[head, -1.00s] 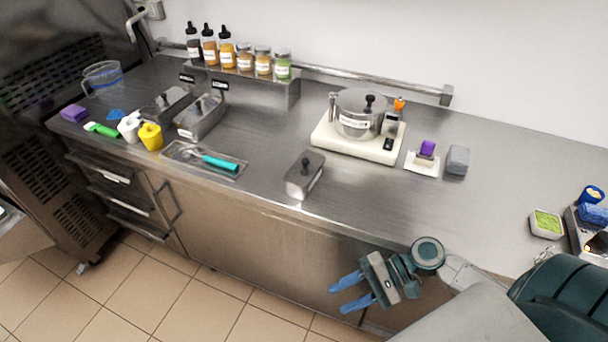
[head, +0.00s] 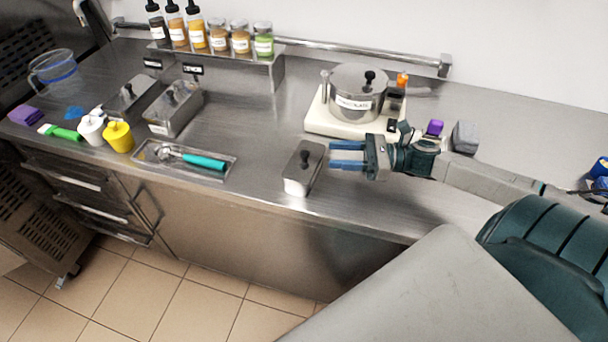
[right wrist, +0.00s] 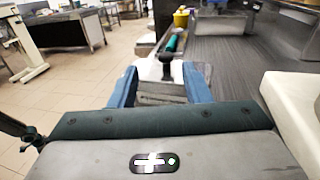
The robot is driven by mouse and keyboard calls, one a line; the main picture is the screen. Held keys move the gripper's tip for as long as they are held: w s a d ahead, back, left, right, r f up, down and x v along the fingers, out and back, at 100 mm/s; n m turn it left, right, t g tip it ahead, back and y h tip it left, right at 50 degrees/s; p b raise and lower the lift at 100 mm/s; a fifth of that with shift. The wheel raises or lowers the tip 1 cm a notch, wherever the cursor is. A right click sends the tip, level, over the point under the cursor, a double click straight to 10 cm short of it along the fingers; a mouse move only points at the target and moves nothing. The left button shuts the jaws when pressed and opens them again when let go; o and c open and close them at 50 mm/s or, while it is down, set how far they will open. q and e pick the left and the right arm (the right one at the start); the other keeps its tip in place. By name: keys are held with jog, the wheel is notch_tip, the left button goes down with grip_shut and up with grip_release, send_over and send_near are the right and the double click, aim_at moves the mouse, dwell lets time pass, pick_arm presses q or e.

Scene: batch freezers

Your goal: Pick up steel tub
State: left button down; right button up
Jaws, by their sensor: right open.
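A small steel tub (head: 301,178) with a lid and a black knob stands upright near the counter's front edge. My right gripper (head: 333,157) is open, with blue fingers pointing left at the tub's right side. In the right wrist view the tub (right wrist: 163,72) shows straight ahead between the two open fingers (right wrist: 160,90). I cannot tell whether the fingers touch it. Two more lidded steel tubs, one in front (head: 176,108) and one behind (head: 130,95), stand farther left. My left gripper is not in view.
A tray with a teal-handled scoop (head: 203,161) lies left of the tub. A white-based machine with a steel pot (head: 359,92) stands behind my right gripper. A yellow cup (head: 118,137) stands farther left. The counter between tub and tray is clear.

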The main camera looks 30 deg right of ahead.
aim_at(305, 152)
jog(key=shift+w+a+f, duration=0.2)
jog(key=shift+w+a, duration=0.6)
jog(key=shift+w, duration=0.05)
jog(key=shift+x, duration=0.8)
jog(key=shift+w+a, duration=0.25)
jog(key=shift+w, duration=0.05)
jog(key=x, duration=0.2)
jog(key=shift+w+a+p, duration=0.2)
jog(key=shift+w+p, duration=0.15)
jog(key=shift+w+a+f, duration=0.1)
jog(key=shift+w+a, duration=0.2)
jog(key=shift+a, duration=0.25)
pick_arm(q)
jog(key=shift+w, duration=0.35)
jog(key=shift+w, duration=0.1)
pick_arm(e)
jog(key=shift+c, duration=0.5)
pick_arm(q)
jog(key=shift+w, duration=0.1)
pick_arm(e)
grip_shut()
